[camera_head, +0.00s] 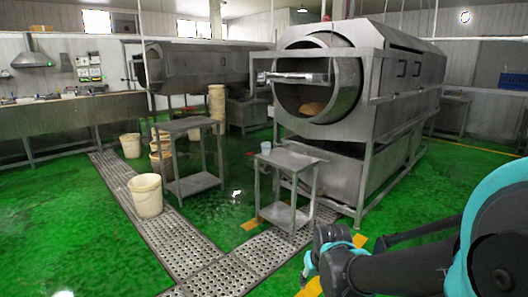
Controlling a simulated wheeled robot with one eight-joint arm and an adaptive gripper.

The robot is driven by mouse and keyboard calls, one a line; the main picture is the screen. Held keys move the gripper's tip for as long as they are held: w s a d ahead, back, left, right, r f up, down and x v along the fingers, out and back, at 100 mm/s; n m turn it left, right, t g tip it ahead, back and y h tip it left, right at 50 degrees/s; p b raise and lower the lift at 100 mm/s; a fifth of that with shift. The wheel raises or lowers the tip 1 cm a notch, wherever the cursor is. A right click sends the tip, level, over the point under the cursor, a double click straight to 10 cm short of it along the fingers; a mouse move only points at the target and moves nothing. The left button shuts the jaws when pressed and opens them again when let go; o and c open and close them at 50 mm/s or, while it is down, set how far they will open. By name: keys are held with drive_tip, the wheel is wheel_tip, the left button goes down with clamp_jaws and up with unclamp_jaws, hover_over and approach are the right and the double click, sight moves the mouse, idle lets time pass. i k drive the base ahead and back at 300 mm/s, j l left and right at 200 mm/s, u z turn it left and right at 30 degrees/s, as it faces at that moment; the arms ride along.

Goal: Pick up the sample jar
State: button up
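A small pale bluish jar-like container (266,147) stands upright at the left back corner of a low metal table (292,160) near the middle of the view. It is the only thing I see that could be the sample jar, and it is too small to make out details or a lid. My arm (375,270) comes in from the lower right, well in front of the table and to its right. I cannot make out the gripper's fingers in this view. Nothing of my arm touches the jar.
A large rotary drum machine (400,80) stands behind and right of the table. A second drum (200,68) is farther back. Another metal table (190,125) and a white bucket (146,195) stand to the left. The green floor with its perforated drain strip (205,265) is open in front.

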sight(266, 146)
drive_tip(key=i+j, duration=0.15)
drive_tip(key=i, duration=0.4)
drive_tip(key=i+j+z, duration=0.1)
drive_tip(key=i, duration=0.45)
drive_tip(key=i+j+z, duration=0.1)
drive_tip(key=i, duration=0.4)
drive_tip(key=i+j, duration=0.3)
drive_tip(key=i, duration=0.25)
drive_tip(key=i+j+z, duration=0.1)
drive_tip(key=i, duration=0.4)
drive_tip(key=i+j, duration=0.05)
drive_tip(key=j, duration=0.05)
